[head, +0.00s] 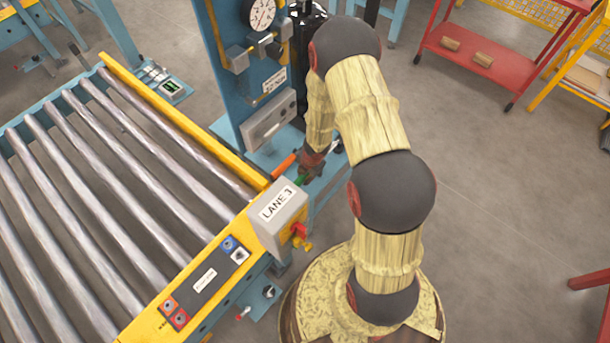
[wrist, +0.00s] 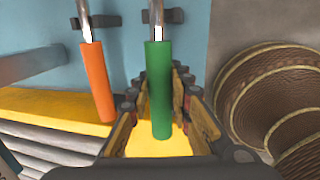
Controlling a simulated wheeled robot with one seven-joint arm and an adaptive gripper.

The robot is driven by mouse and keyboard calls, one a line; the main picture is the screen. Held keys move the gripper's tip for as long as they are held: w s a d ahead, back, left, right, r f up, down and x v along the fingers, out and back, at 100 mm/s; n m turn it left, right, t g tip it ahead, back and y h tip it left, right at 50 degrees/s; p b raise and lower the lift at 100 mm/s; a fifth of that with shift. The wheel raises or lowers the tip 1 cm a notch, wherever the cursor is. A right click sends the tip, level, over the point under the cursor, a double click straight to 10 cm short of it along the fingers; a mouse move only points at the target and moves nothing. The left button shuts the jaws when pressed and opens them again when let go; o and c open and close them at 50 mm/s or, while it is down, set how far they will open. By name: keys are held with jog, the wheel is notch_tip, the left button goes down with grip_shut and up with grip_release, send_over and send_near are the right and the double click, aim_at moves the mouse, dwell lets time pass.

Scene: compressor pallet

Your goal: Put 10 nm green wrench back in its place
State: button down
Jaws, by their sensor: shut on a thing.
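The green wrench (wrist: 158,85) stands upright in the wrist view, its green handle between the fingers of my gripper (wrist: 160,105). My gripper is shut on this handle. The wrench's metal shaft rises past a dark holder (wrist: 172,16) on the blue panel; I cannot tell whether it is seated in it. In the head view my gripper (head: 311,168) is at the foot of the blue panel, and a bit of the green handle (head: 300,180) shows. The orange wrench (wrist: 97,80) hangs at another dark holder (wrist: 108,21) just left; its orange handle (head: 284,166) also shows in the head view.
The LANE 3 box (head: 278,212) stands close in front of my gripper, on the yellow conveyor edge (head: 185,130). The blue panel (head: 232,70) with a gauge (head: 260,14) rises behind. A red cart (head: 480,50) stands far right. The floor at right is mostly clear.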

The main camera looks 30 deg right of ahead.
jog(key=shift+s+b+x, duration=0.2)
jog(key=shift+b+x, duration=0.7)
jog(key=shift+x, duration=0.15)
dwell(0.7)
jog(key=c, duration=1.5)
grip_release()
jog(key=shift+c, duration=0.2)
jog(key=shift+r, duration=0.1)
jog(key=v, duration=0.7)
jog(key=shift+s+r, duration=0.1)
